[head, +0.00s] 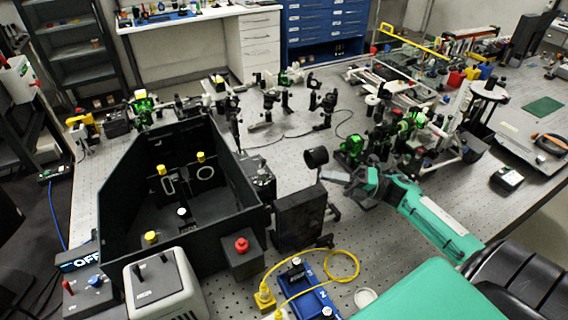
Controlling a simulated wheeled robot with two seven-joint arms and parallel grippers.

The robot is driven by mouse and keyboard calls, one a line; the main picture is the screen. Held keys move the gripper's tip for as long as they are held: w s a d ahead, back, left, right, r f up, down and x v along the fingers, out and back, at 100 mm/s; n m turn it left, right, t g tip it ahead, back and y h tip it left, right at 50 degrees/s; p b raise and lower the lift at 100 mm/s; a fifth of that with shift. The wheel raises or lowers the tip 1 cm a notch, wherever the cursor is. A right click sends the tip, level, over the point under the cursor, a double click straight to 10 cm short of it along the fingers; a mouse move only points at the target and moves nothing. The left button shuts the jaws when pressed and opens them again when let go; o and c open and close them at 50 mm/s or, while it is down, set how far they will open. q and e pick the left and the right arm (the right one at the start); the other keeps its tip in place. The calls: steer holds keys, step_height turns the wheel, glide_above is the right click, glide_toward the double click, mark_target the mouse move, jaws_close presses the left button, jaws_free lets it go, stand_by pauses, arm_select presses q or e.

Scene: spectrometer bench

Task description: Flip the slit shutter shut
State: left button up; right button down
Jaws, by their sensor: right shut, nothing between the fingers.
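My right gripper (347,183) comes in from the lower right on a teal arm, over the bench. Its fingers are shut and empty. They point left, just right of a black panel-like block (300,217) and below a short black tube (316,157). A large open-topped black box (128,178), likely the spectrometer housing, stands to the left. A dark fitting (261,182) sits on its right side, facing the block. I cannot make out which small part is the slit shutter, or whether it is open or shut. My left gripper is not in view.
A red-knobbed black box (242,256) stands in front of the housing. A looped yellow cable (344,262) and a blue tray (318,303) lie at the front. Green-mounted optics (352,148) crowd behind my right gripper. Bare perforated bench (280,150) shows behind the block.

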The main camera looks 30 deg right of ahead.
steer(key=p, duration=0.7)
glide_toward(263, 163)
steer(key=w+x, duration=0.1)
steer(key=x, duration=0.4)
steer(key=shift+w+a+r, duration=0.1)
steer(key=shift+a, duration=0.15)
steer(key=shift+w, duration=0.15)
